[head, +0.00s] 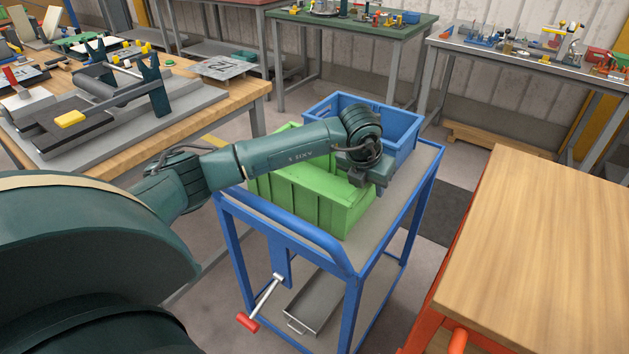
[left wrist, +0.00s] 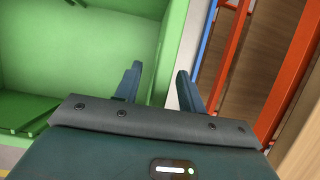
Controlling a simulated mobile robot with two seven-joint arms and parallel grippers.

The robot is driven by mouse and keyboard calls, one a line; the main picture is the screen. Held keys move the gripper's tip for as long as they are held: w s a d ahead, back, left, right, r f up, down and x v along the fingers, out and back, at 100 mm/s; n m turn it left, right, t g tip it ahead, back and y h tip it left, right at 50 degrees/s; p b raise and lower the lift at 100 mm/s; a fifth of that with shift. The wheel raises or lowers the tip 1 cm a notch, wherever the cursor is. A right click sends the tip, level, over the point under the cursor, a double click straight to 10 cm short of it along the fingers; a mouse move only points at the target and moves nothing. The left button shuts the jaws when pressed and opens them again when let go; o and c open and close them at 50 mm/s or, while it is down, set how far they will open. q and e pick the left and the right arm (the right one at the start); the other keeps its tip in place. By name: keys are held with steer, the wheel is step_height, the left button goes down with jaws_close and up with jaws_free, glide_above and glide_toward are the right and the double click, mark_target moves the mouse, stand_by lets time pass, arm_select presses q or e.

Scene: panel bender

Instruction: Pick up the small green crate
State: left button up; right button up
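The small green crate (head: 305,200) stands on the top shelf of a blue trolley (head: 345,262). My left gripper (head: 362,180) is at the crate's right end in the head view. In the left wrist view the two fingers of my left gripper (left wrist: 160,72) are apart. The crate's wall (left wrist: 170,45) runs between them, with one finger over the crate's inside and the other over its outside. I cannot tell whether either finger touches the wall. My left arm hides part of the crate's far side in the head view. My right gripper is not in view.
A blue crate (head: 405,125) stands behind the green one on the trolley. A wooden-topped bench (head: 540,240) with an orange frame is close on the right. A workbench (head: 190,120) with machine parts is on the left. A grey tray (head: 318,300) lies on the trolley's lower shelf.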

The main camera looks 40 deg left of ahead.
arm_select(q)
steer(key=shift+f+b, duration=0.25)
steer(key=shift+b, duration=0.1)
stand_by(0.3)
steer(key=shift+c, duration=0.6)
jaws_close()
steer(key=shift+r, duration=0.1)
